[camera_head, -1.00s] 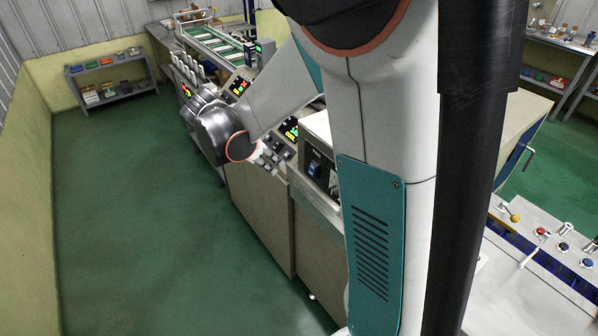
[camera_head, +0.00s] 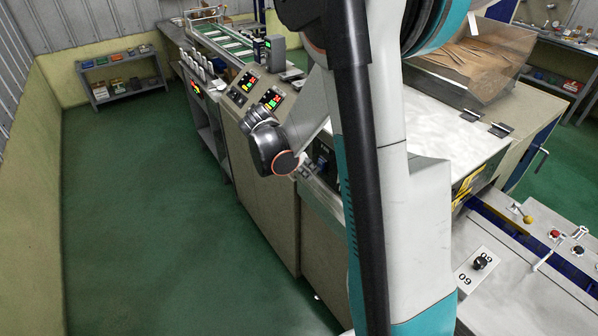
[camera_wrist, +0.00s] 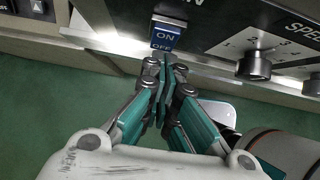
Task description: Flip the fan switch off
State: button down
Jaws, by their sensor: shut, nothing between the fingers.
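In the head view my gripper (camera_head: 304,168) is beside the front of the machine, partly hidden by my wrist. The switch is hard to make out there.
A speed knob (camera_wrist: 255,66) with numbers stands right of the switch, near my fingers. Lit control panels (camera_head: 271,98) are on the machine (camera_head: 268,190) behind my wrist. Open green floor (camera_head: 150,210) lies to the left. A table with a black knob (camera_head: 480,263) is at right.

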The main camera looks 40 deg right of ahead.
jog(key=shift+d, duration=0.2)
jog(key=shift+f, duration=0.15)
jog(key=h+b, duration=0.2)
jog(key=b, duration=0.1)
jog(key=shift+d+f, duration=0.25)
jog(key=shift+d, duration=0.1)
jog(key=shift+r, duration=0.1)
jog(key=shift+r+p, duration=0.5)
jog(key=shift+r, duration=0.2)
